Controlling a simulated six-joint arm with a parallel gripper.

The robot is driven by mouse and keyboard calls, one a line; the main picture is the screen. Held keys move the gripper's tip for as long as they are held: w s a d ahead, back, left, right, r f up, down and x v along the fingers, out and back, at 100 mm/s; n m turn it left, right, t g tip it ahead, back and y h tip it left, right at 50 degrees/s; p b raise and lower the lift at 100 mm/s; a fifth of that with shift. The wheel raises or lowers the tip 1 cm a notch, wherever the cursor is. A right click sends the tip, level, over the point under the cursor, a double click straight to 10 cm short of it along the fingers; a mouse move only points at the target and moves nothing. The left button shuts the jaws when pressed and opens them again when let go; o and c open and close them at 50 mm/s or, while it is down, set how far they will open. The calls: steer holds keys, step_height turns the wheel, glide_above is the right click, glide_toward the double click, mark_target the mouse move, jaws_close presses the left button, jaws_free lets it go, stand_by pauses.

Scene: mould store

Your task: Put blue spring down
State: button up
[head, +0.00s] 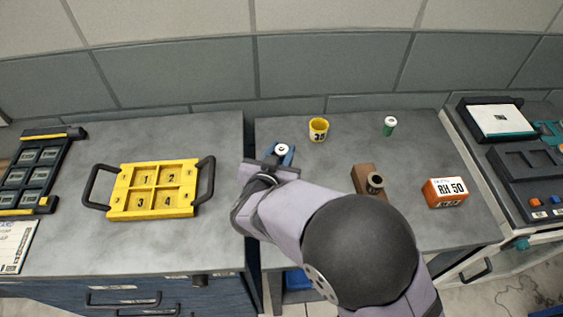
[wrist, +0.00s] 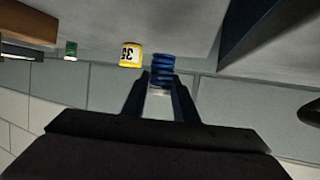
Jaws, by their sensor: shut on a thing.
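The blue spring (wrist: 163,68) is a coiled blue cylinder held upright between the fingertips of my gripper (wrist: 162,88) in the wrist view, which shows the scene upside down. In the head view the spring (head: 282,149) shows its pale round top with a dark centre. My gripper (head: 276,159) is shut on it near the back left of the right-hand grey table (head: 340,150), and my arm hides the spring's lower part. I cannot tell whether the spring touches the table top.
A yellow cup marked 35 (head: 318,130) stands close to the spring's right. Further right are a green cylinder (head: 389,126), a brown block (head: 364,178) and an orange RH 50 box (head: 445,191). A yellow numbered tray (head: 154,211) lies left, across a gap between tables.

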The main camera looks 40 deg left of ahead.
mark_target(281, 163)
steer(key=shift+f, duration=2.15)
steer(key=shift+f, duration=0.15)
steer(key=o, duration=1.1)
steer(key=shift+s+r, duration=0.1)
steer(key=shift+r, duration=0.1)
steer(key=b+v, duration=0.1)
steer(key=v, duration=1)
steer(key=shift+s+d, duration=0.25)
steer(key=shift+s, duration=0.1)
steer(key=shift+w+r, duration=0.1)
